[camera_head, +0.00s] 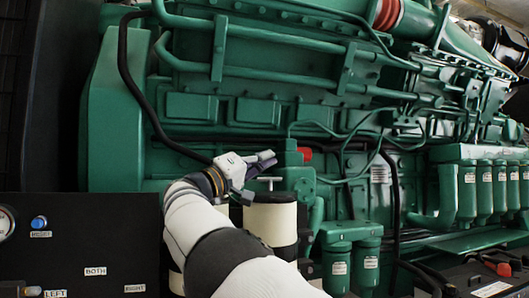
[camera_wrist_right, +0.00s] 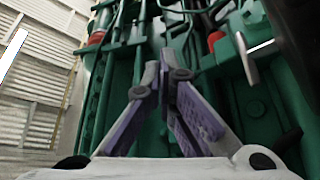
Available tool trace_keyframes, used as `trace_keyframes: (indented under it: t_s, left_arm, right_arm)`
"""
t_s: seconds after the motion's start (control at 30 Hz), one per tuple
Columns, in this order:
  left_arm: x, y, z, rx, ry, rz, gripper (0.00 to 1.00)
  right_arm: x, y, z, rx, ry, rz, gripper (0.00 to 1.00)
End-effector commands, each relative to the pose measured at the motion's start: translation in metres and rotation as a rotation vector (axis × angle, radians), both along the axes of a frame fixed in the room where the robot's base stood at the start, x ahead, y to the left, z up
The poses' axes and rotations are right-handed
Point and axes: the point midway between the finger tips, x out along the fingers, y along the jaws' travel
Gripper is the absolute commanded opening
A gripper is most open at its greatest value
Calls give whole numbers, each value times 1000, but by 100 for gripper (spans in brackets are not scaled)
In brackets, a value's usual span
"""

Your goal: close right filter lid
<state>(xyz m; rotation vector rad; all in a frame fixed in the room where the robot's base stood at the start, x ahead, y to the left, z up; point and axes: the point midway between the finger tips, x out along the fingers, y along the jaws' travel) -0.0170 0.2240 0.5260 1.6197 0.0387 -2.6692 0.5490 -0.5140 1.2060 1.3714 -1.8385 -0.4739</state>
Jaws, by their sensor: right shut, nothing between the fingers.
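My right gripper (camera_head: 262,160) is at the middle of the head view, with its arm coming up from the bottom. Its purple-padded fingers (camera_wrist_right: 165,85) are shut with nothing held, in front of the green engine. Just below and right of it in the head view is a cream cylinder (camera_head: 271,222) with a dark band and a small T-shaped handle (camera_head: 270,181) on top. My forearm partly covers this cylinder. A grey metal handle (camera_wrist_right: 246,60) shows at upper right in the wrist view. I cannot tell which part is the right filter lid. My left gripper is out of view.
The green engine (camera_head: 230,108) with pipes fills the back. Two green canisters (camera_head: 336,268) stand right of the cream cylinder. A dark panel (camera_head: 85,235) with a blue button (camera_head: 39,222) and labels is at lower left. A red part (camera_head: 305,153) is close to the fingertips.

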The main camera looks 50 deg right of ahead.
Motion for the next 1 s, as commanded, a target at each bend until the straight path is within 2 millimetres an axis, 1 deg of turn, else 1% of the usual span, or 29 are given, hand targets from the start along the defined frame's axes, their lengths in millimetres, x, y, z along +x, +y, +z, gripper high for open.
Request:
trace_keyframes:
  t_s: [0.03,0.23,0.77,0.87,0.97,1.0]
  left_arm:
    - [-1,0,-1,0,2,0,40]
    - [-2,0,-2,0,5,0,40]
    - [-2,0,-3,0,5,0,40]
    - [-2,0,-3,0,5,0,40]
    - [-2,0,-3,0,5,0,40]
    - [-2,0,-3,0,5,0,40]
  right_arm:
    - [1,-1,-4,0,2,0,0]
    - [3,-2,-9,-1,1,-1,0]
    - [3,-1,-10,-1,1,-1,0]
    - [5,11,-14,0,2,0,0]
    - [9,35,-24,-2,2,3,0]
    - [10,46,-28,-2,2,2,0]
